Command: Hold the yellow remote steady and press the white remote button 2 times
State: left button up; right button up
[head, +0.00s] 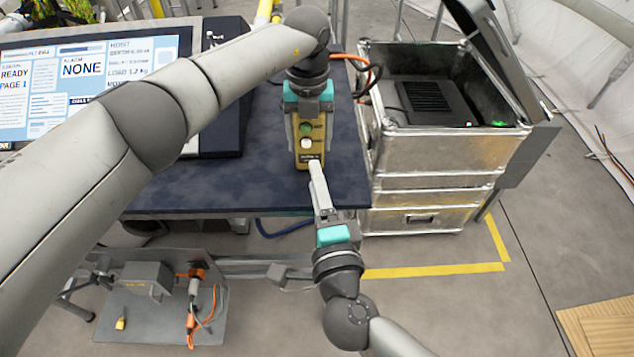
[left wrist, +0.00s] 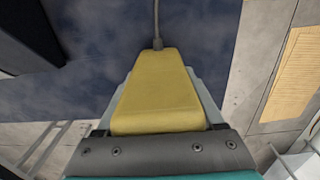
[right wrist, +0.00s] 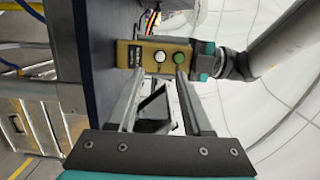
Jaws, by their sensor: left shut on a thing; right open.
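The yellow remote (head: 308,158) is held upright above the front right of the dark table, its button face toward me. The white button (head: 306,143) sits below the green button (head: 305,129). My left gripper (head: 307,112) is shut on the remote's upper end; the left wrist view shows the remote's plain yellow back (left wrist: 160,92) between the fingers. My right gripper (head: 316,168) is open and empty, its fingertips close to the remote's lower part. In the right wrist view the fingertips (right wrist: 160,74) appear near the white button (right wrist: 160,56) and green button (right wrist: 179,58); contact cannot be told.
The dark table (head: 250,182) has a monitor (head: 90,70) at the left. An open metal case (head: 440,160) with a dark unit inside stands at the right. A grey board (head: 170,310) with an orange cable lies low at front left. Yellow tape (head: 430,270) marks the floor.

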pick_arm(q)
grip_shut()
pick_arm(e)
grip_shut()
dwell(1.6)
